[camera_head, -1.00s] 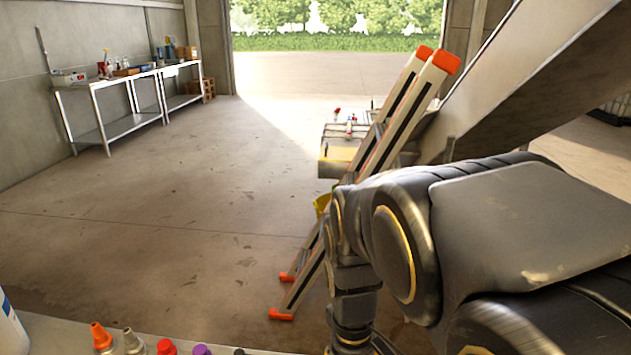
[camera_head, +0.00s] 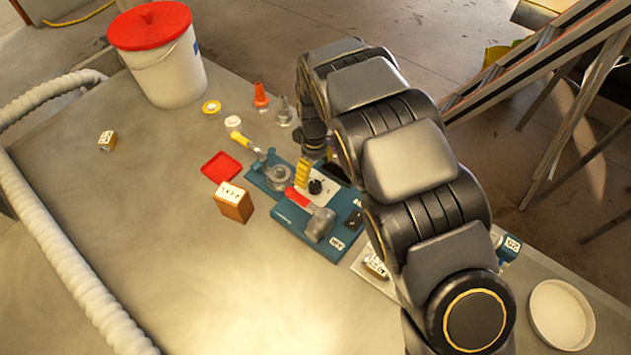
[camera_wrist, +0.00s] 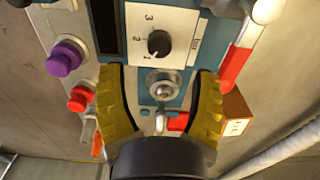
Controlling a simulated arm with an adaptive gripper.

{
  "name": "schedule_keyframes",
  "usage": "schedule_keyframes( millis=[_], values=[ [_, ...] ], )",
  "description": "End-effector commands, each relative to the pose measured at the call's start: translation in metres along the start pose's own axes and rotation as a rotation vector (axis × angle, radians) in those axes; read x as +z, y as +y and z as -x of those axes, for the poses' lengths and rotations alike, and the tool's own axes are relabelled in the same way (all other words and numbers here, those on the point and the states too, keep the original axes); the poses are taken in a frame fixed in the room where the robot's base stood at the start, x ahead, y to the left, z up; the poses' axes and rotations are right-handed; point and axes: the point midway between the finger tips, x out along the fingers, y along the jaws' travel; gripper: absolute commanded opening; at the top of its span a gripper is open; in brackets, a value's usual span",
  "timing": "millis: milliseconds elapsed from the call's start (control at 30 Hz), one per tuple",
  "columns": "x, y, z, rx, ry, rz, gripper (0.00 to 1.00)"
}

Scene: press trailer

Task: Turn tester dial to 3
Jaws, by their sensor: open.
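The tester (camera_head: 335,246) is a blue-green unit on the bench with a white dial plate (camera_wrist: 178,22). A black round dial (camera_wrist: 159,44) sits on the plate, and also shows in the head view (camera_head: 315,187). In the head view one yellow finger (camera_head: 303,172) shows beside the dial.
A red-handled lever (camera_wrist: 235,62) rises right of the plate in the wrist view. Purple (camera_wrist: 62,62) and red (camera_wrist: 80,98) caps stand left. A wooden block (camera_head: 234,203), red tray (camera_head: 221,167) and lidded white bucket (camera_head: 165,70) stand on the bench.

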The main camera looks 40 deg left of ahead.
Motion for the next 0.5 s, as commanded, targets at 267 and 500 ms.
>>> schedule_keyframes(
  millis=[267, 500],
  values=[
    [0.002, 0.000, -0.046, -0.003, -0.003, -0.002, 0.63],
    [0.001, 0.001, -0.061, 0.002, 0.001, -0.002, 0.63]
  ],
)
